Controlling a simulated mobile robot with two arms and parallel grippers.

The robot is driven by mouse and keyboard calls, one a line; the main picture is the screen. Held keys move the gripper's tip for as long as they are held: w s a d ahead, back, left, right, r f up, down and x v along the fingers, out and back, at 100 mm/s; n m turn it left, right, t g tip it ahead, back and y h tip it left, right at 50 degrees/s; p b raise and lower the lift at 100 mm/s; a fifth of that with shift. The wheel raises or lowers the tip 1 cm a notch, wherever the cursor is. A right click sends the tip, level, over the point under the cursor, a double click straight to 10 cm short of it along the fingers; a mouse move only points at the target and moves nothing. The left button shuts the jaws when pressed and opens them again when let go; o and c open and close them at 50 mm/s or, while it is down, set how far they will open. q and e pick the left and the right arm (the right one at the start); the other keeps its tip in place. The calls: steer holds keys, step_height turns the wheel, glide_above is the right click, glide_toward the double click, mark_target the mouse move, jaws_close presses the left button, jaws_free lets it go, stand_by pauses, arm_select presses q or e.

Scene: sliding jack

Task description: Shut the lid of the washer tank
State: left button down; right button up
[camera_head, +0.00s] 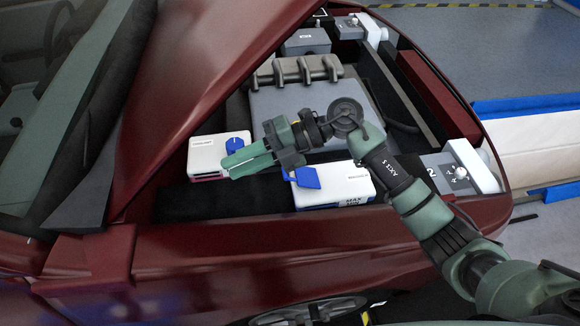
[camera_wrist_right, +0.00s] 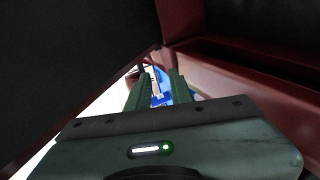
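Two white tanks with blue tops sit in the engine bay in the head view. The nearer right one (camera_head: 340,185) has level marks on its front, and its blue lid (camera_head: 303,177) looks tilted up. The left one (camera_head: 207,158) has a blue cap (camera_head: 234,143). My left gripper is out of view.
A grey engine block (camera_head: 315,105) lies behind the right arm. A grey-and-white unit (camera_head: 452,172) sits at the bay's right edge. The dark red car body (camera_head: 270,255) borders the bay in front, and the raised red hood (camera_head: 200,60) stands at the left.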

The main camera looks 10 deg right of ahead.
steer(key=w+d+f+h, duration=0.4)
steer(key=d, duration=0.2)
steer(key=t+h, duration=0.2)
steer(key=h, duration=0.3)
glide_above(301, 176)
step_height(301, 176, down, 2)
steer(key=p+x, duration=0.1)
steer(key=x, duration=0.6)
steer(key=shift+d+f, duration=0.1)
steer(key=shift+c, duration=0.3)
jaws_close()
